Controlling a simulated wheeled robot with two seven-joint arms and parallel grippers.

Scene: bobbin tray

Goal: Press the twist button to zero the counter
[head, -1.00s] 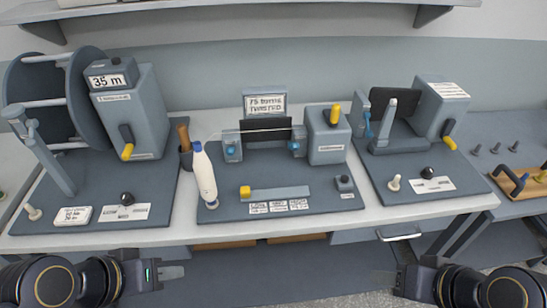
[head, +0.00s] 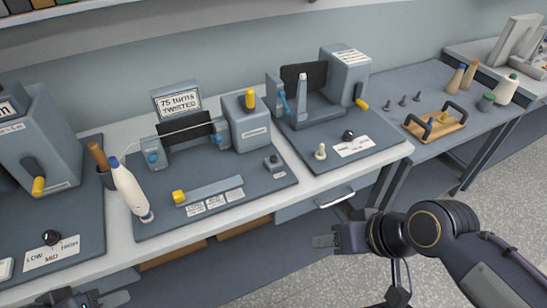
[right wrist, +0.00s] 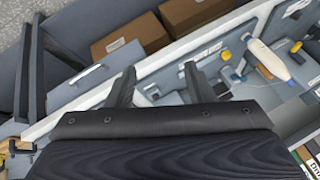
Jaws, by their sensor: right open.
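The middle station has a counter sign (head: 178,102) reading "75 turns TWISTED". In front of its grey box with a yellow knob sits a small grey block with a dark button (head: 272,160), on the right of the station's base; its lettering is too small to read. My right gripper (head: 322,241) is open and empty, in front of the bench edge, below and to the right of that button and apart from it. Its two spread fingers show in the right wrist view (right wrist: 160,78). My left gripper (head: 115,299) is at the bottom left, partly cut off; its jaws are unclear.
A yellow-ended slider (head: 180,196) lies at the front. The right station (head: 347,75) has a black knob and a cream peg. A drawer handle (head: 335,198) juts from the bench front.

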